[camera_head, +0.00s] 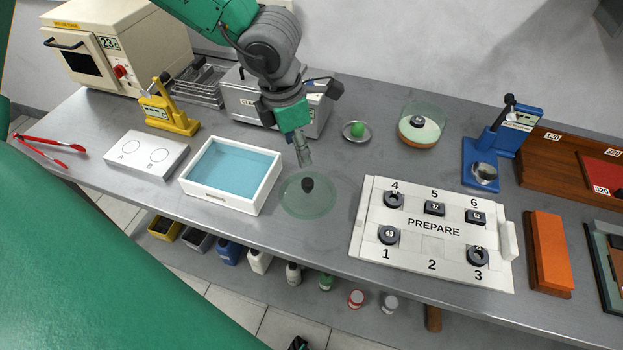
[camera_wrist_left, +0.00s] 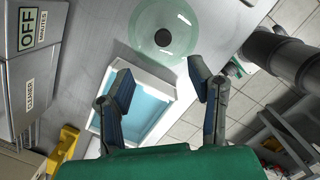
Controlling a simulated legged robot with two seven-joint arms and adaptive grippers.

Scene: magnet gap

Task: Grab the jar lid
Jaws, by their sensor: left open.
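The jar lid is a clear, greenish glass disc (camera_head: 290,205) with a dark knob (camera_head: 308,185) at its middle. It lies on the grey bench between the blue-filled tray and the PREPARE board. In the left wrist view the lid (camera_wrist_left: 180,51) shows at the top, beyond the fingertips. My left gripper (camera_head: 304,160) points down above the bench, just above and behind the knob in the head view. In the left wrist view its two fingers (camera_wrist_left: 160,76) are spread apart with nothing between them. My right gripper is not in view.
A white tray of blue liquid (camera_head: 189,179) stands left of the lid. The PREPARE board (camera_head: 432,258) with several dark pieces lies right. Behind are a glass jar (camera_head: 419,137), a small dish (camera_head: 347,133) and a grey cleaner box (camera_head: 245,102). The bench's front edge is close.

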